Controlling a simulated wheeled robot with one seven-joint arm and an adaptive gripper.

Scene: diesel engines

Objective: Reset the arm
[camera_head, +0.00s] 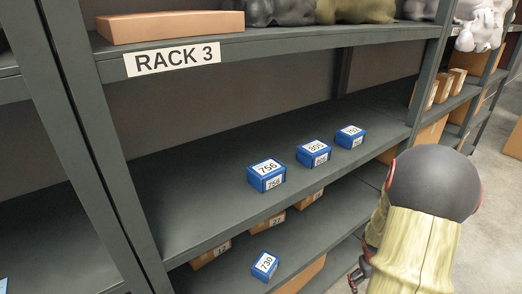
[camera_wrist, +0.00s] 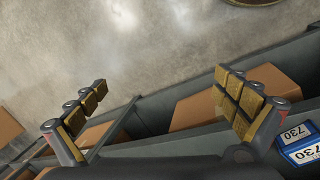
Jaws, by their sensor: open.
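My gripper (camera_wrist: 167,100) is open and empty in the wrist view, its two padded fingers wide apart. Between and behind them show the concrete floor and part of a shelf. In the head view my arm (camera_head: 425,215) is at the lower right, in front of the rack. The fingers are mostly hidden there behind the arm; only a small dark part shows at its lower left. The blue box 730 (camera_head: 265,265) lies on a lower shelf, and it also shows in the wrist view (camera_wrist: 301,147), right of the right finger.
Rack 3 (camera_head: 264,217) holds blue boxes 756 (camera_head: 266,175), 805 (camera_head: 313,152) and a third (camera_head: 350,136) on its middle shelf. Cardboard boxes (camera_head: 212,252) sit below. A long carton (camera_head: 170,26) lies on the upper shelf. Open floor (camera_head: 495,200) is at the right.

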